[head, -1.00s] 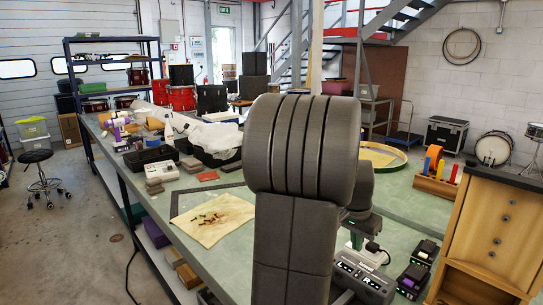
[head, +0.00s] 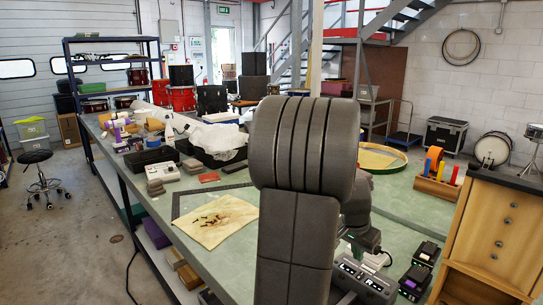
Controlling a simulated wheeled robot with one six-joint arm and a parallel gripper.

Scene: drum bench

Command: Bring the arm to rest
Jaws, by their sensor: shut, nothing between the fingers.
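My arm stands large and dark grey in the middle of the head view, with a ribbed joint at its top. Part of my wrist shows behind it on the right, above the bench. My gripper's fingers are hidden behind the arm, so I cannot see them. The bench (head: 398,200) has a pale green top and runs behind and beside the arm.
A tan cloth (head: 214,222) with small dark pieces lies left of the arm. Right of it are a charger unit (head: 362,280), black battery packs (head: 420,268), a peg rack (head: 437,187) and a wooden cabinet (head: 500,230). A hoop (head: 380,160) lies farther back.

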